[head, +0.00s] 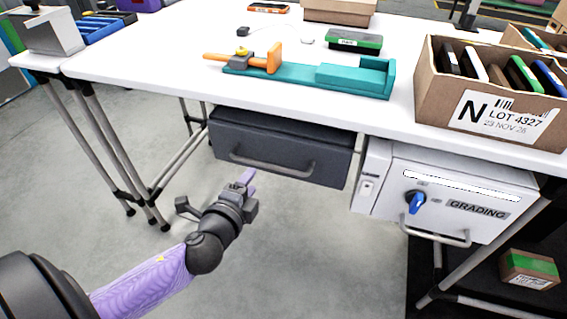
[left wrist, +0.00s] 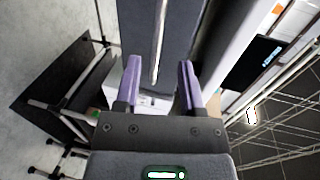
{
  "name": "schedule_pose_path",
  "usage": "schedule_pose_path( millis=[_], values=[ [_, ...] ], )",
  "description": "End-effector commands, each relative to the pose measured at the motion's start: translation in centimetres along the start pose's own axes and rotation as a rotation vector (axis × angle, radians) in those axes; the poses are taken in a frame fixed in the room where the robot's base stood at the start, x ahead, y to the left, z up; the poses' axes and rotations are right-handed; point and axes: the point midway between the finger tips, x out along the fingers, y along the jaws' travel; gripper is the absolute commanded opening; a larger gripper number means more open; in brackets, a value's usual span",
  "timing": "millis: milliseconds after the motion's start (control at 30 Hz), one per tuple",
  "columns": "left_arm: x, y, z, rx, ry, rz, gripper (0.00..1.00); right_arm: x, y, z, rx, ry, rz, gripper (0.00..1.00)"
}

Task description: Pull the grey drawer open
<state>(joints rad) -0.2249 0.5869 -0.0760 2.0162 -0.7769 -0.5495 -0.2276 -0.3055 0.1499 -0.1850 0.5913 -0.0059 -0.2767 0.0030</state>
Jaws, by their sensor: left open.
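The grey drawer (head: 300,148) hangs under the front edge of the white table, with a long bar handle (head: 272,168) across its front. My left gripper (head: 246,183) is just in front of and below the handle, with its purple fingers apart. In the left wrist view the two purple fingers (left wrist: 160,80) are open. The handle (left wrist: 157,45) runs upright in that picture, in line with the gap between them, against the drawer front (left wrist: 138,25). Nothing is gripped. I cannot tell whether the fingers reach around the handle. My right gripper is out of view.
A white GRADING unit (head: 455,190) with a blue knob and its own handle hangs right of the drawer. Above, the white table (head: 160,60) carries a teal fixture (head: 310,78) and a carton (head: 490,100) of devices. Table legs (head: 110,150) stand at left; the floor in front is clear.

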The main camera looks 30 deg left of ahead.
Motion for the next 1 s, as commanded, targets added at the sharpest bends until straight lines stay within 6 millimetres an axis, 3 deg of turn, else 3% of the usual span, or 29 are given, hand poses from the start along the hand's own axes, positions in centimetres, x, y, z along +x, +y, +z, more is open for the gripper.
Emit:
schedule_pose_path(
  millis=[100,300,467,700,933,1000],
  values=[
    [3.2,0.4,0.1,0.001,-0.001,0.0,0.51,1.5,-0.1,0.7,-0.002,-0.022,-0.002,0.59],
    [7.0,0.4,0.0,-0.002,-0.001,0.003,0.51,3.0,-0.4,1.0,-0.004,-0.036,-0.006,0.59],
    [8.2,0.2,0.1,-0.003,-0.001,0.005,0.51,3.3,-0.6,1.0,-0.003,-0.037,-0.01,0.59],
    [8.3,0.1,0.0,-0.005,-0.001,0.005,0.51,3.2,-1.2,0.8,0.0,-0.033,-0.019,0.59],
    [8.2,0.1,0.0,-0.005,0.0,0.005,0.04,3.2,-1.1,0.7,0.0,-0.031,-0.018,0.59],
    [8.2,0.1,0.0,-0.005,0.0,0.005,0.0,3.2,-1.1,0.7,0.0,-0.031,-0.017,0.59]
  ],
)
